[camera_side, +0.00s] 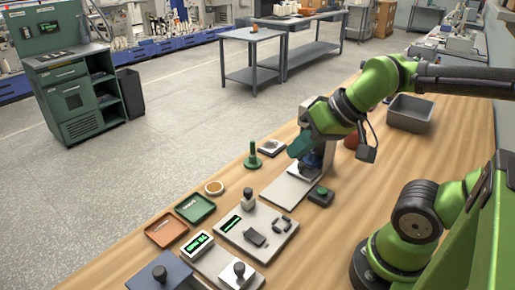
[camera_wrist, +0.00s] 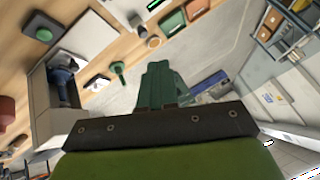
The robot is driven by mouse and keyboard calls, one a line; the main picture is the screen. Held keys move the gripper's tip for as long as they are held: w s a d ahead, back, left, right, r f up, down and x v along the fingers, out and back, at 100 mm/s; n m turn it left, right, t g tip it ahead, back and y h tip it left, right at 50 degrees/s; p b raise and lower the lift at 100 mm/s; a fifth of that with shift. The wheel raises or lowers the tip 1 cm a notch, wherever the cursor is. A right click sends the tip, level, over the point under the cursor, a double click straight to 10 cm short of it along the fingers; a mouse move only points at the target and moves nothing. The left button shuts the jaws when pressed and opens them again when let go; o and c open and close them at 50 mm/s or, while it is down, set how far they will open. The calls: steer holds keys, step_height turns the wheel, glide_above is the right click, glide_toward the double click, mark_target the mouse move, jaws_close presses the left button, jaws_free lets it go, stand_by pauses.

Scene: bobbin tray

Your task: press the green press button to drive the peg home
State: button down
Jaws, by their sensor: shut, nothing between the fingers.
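The green press button (camera_side: 320,190) sits on a small dark box on the wooden bench, beside the pale base plate (camera_side: 283,191) of the press. In the wrist view a dark square box, probably the button's box (camera_wrist: 39,28), lies at the upper left. The press has a dark blue part (camera_side: 314,159) under its head, partly hidden by my arm; the blue part also shows in the wrist view (camera_wrist: 62,76). I cannot make out the peg. My gripper (camera_side: 297,148) is shut and empty, above and left of the button; its teal fingers show in the wrist view (camera_wrist: 160,70).
A green stand (camera_side: 253,157) and a small grey-white block (camera_side: 272,147) stand left of the press. A green tray (camera_side: 195,208), an orange tray (camera_side: 166,229) and a pale board (camera_side: 258,246) lie nearer. A grey bin (camera_side: 409,113) stands behind. Bench right of the button is clear.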

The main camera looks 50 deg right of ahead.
stand_by(0.4)
steer(key=m+y, duration=0.4)
steer(key=m, duration=1.1)
glide_above(326, 190)
step_height(326, 190, down, 11)
steer(key=shift+f, duration=4.4)
steer(key=shift+f, duration=0.4)
